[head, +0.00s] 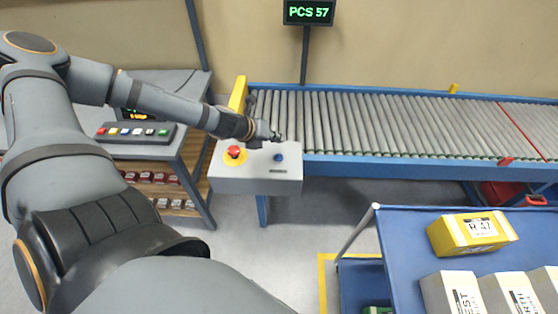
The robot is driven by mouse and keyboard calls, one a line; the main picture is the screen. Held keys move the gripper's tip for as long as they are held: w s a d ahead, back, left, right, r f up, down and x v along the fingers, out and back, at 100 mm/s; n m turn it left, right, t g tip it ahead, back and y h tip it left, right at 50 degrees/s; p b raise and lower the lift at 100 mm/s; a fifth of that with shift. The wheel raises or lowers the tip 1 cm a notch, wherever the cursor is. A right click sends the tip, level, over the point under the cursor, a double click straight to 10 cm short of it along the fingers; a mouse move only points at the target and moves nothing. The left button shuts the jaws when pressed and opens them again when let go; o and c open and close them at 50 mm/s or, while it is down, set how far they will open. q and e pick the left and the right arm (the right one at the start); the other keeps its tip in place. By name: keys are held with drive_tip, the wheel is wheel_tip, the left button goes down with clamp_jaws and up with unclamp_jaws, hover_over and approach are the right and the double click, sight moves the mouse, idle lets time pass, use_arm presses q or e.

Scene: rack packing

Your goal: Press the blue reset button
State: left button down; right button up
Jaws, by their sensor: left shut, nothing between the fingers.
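The blue reset button (279,157) sits on the right part of the grey control box (240,181), at the near left end of the roller conveyor. A red emergency stop button (234,152) on a yellow base is left of it on the same box. My left gripper (278,137) is shut and empty, just above and behind the blue button in the picture. A small gap shows between the fingertips and the button. My right gripper is not in view.
The roller conveyor (380,124) runs right behind the box, with a yellow post (238,94) at its left end. A blue cart (395,232) with a yellow box (468,233) and grey boxes stands lower right. A bench with a colored button panel (136,132) is left. A display reads PCS 57 (308,12).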

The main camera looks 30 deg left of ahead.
sight(277, 158)
use_arm(q)
drive_tip(key=shift+f+b, duration=2.2)
drive_tip(key=shift+f, duration=0.55)
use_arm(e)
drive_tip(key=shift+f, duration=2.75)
use_arm(q)
drive_tip(key=shift+f, duration=0.1)
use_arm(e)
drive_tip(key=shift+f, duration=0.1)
use_arm(q)
drive_tip(key=shift+f+b, duration=0.3)
drive_tip(key=shift+b, duration=0.1)
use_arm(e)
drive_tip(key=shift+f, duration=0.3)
use_arm(q)
drive_tip(key=shift+f+b, duration=0.35)
drive_tip(key=shift+f, duration=0.05)
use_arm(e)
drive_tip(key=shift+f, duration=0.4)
use_arm(q)
drive_tip(key=shift+r, duration=0.15)
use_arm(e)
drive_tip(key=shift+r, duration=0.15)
use_arm(q)
drive_tip(key=shift+r+p, duration=0.7)
drive_tip(key=shift+p, duration=0.1)
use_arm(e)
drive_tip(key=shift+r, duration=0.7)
